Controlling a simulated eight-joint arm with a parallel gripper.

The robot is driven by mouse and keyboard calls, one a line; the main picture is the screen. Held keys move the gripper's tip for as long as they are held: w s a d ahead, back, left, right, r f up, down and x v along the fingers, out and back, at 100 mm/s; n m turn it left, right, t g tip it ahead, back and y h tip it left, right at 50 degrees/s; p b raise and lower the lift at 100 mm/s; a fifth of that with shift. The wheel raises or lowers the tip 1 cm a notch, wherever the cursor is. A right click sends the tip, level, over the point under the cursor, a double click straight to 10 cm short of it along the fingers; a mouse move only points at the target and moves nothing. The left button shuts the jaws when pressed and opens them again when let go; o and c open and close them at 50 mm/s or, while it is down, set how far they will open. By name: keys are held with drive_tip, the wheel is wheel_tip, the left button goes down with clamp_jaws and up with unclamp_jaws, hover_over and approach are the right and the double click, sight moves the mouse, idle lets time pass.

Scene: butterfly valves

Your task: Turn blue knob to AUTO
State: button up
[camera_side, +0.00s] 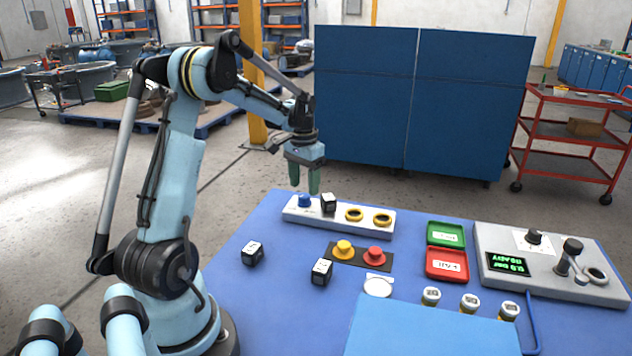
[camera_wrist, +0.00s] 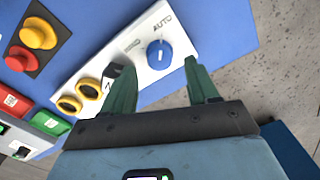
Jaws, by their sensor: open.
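The blue knob (camera_side: 305,201) sits at the left end of a white panel (camera_side: 340,226) on the blue table. In the wrist view the blue knob (camera_wrist: 159,54) carries a white pointer line, and the word AUTO (camera_wrist: 162,24) is printed beside it. Other small lettering near it is too small to read. My gripper (camera_side: 304,190) is open, pointing down over the knob's end of the panel. In the wrist view my gripper's green fingers (camera_wrist: 158,80) are apart, with the knob showing beyond and between their tips. I cannot tell any contact.
Two yellow rings (camera_side: 368,217) lie further right. Yellow and red buttons (camera_side: 358,252), more cubes (camera_side: 252,253), green and red trays (camera_side: 446,249) and a grey control box (camera_side: 550,266) are around.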

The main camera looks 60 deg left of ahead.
sight(305, 195)
wheel_tip(305, 195, up, 9)
idle(0.3)
drive_tip(key=shift+d, duration=0.1)
drive_tip(key=d+r+m+t+y, duration=0.1)
drive_tip(key=d+r+m+t, duration=0.15)
drive_tip(key=d, duration=1.25)
drive_tip(key=s+d+f+t, duration=0.2)
drive_tip(key=s+d, duration=0.1)
drive_tip(key=d, duration=0.4)
drive_tip(key=s+d+f+m+t+h, duration=0.1)
drive_tip(key=s+d+f+t, duration=0.1)
drive_tip(key=d, duration=0.5)
drive_tip(key=shift+s+f, duration=0.2)
drive_tip(key=shift+s, duration=0.25)
drive_tip(key=shift+m+t, duration=0.25)
